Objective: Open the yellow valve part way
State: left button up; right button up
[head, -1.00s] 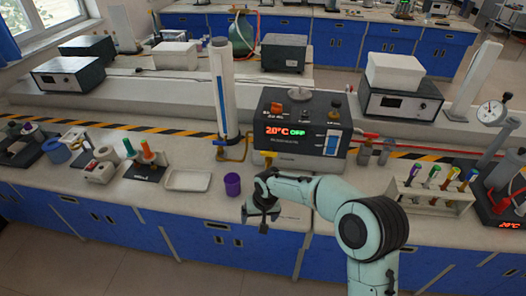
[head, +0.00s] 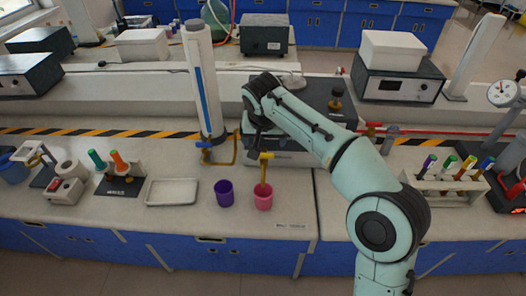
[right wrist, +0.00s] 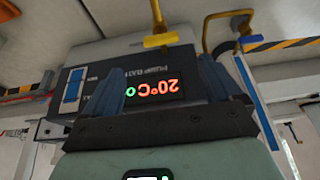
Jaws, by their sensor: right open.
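The yellow valve (head: 266,156) has a flat handle on a yellow spout at the front of the grey water-bath unit (head: 290,158). The spout hangs over a pink cup (head: 263,199). My right gripper (head: 256,146) points down just above and slightly left of the valve, and its arm hides much of the unit. In the right wrist view, upside down, the open blue fingers (right wrist: 160,60) have nothing between them. The yellow handle (right wrist: 160,41) lies just beyond the fingertips, apparently untouched. My left gripper is not in view.
A blue valve (head: 205,144) on a yellow pipe stands left of the unit by a white column (head: 203,85). A red valve (head: 374,125) is to the right. A purple cup (head: 224,194) and white tray (head: 172,192) stand left; a tube rack (head: 450,185) stands right.

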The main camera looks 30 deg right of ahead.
aim_at(264, 153)
jog(key=x, duration=0.9)
jog(key=shift+w+f+b, duration=0.2)
jog(key=shift+f+b, duration=0.15)
jog(key=c, duration=1.1)
